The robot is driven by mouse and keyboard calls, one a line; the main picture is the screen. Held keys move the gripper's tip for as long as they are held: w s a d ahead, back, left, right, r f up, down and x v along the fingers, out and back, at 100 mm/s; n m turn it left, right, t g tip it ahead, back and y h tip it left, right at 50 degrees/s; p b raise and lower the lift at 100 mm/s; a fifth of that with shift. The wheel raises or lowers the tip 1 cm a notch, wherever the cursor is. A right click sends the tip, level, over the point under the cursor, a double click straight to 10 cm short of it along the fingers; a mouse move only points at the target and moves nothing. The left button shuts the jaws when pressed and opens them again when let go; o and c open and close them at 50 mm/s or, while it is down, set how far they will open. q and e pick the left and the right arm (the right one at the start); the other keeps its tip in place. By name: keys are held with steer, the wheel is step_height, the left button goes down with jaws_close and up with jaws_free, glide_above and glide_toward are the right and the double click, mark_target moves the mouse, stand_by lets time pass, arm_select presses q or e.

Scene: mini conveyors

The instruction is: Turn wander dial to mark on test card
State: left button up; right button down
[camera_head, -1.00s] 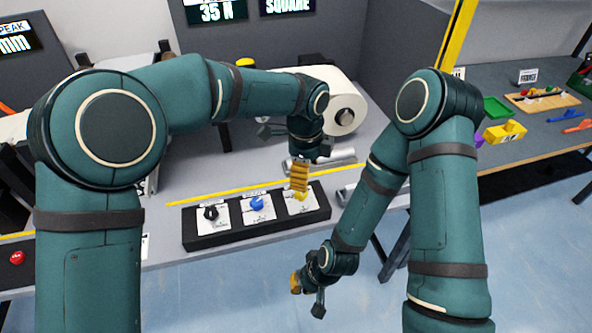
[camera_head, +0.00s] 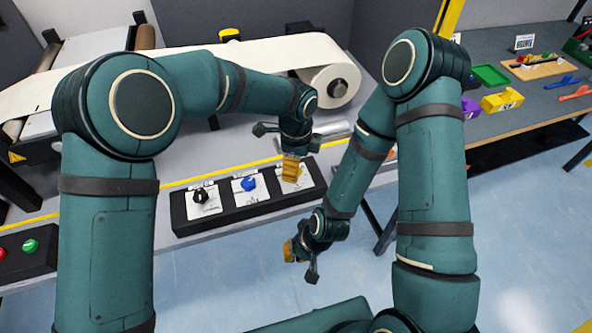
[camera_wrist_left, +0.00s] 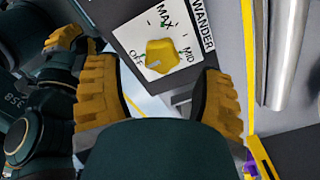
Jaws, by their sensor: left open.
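The yellow wander dial (camera_wrist_left: 162,54) sits on a white card (camera_wrist_left: 140,22) printed WANDER, MAX, MID and OFF in the left wrist view. A pale pointer line on the dial faces the OFF side. My left gripper (camera_wrist_left: 158,80) is open, with its yellow fingers to either side of the dial and apart from it in that view. My right gripper (camera_head: 289,251) hangs in front of the table, away from the panel. I cannot make out a separate test card.
A black dial (camera_head: 200,195) and a blue dial (camera_head: 248,184) sit left on the same panel. Metal rollers (camera_head: 330,130) and a white roll (camera_head: 333,85) lie behind. Green and red buttons (camera_head: 30,246) are at the far left.

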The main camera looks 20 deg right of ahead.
arm_select(q)
steer(key=shift+f, duration=1.25)
steer(key=shift+c, duration=0.2)
jaws_close()
